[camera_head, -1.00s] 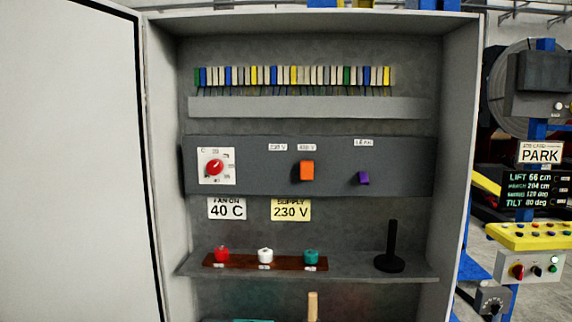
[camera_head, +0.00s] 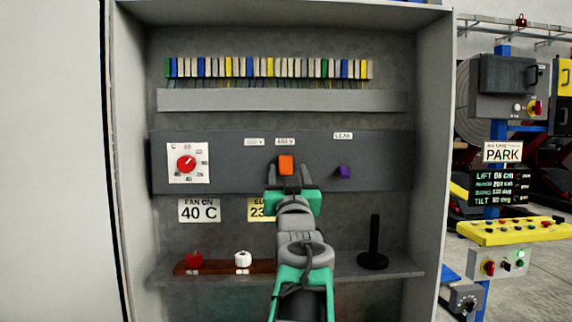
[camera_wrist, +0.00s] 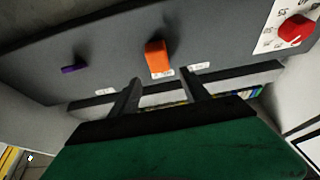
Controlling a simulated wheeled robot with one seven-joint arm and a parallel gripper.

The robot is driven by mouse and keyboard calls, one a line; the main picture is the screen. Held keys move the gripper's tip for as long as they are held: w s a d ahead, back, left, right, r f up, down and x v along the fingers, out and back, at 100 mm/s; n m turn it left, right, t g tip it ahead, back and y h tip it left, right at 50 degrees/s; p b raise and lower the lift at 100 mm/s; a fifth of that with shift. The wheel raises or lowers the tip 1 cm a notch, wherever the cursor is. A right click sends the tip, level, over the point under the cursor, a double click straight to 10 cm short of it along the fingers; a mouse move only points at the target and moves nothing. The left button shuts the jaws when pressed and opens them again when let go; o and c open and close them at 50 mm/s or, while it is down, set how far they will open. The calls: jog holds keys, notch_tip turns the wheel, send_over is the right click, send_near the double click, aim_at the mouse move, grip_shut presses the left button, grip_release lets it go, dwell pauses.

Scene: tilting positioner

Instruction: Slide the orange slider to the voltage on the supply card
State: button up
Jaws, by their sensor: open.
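The orange slider (camera_head: 286,164) sits on the grey panel under the right of two small labels, which reads about 400 V. The left label (camera_head: 254,142) is blurred now; earlier it read 230 V.
A red dial (camera_head: 187,163) is left of the slider and a purple knob (camera_head: 344,172) is right. Below, a shelf (camera_head: 345,268) holds red and white knobs and a black post (camera_head: 374,245). Cabinet walls stand on both sides.

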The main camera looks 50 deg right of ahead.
aim_at(286, 161)
jog(key=p+x, duration=0.1)
jog(key=x, duration=0.5)
jog(key=shift+p, duration=0.4)
jog(key=shift+a, duration=0.1)
grip_shut()
jog(key=shift+f, duration=0.1)
dwell(0.6)
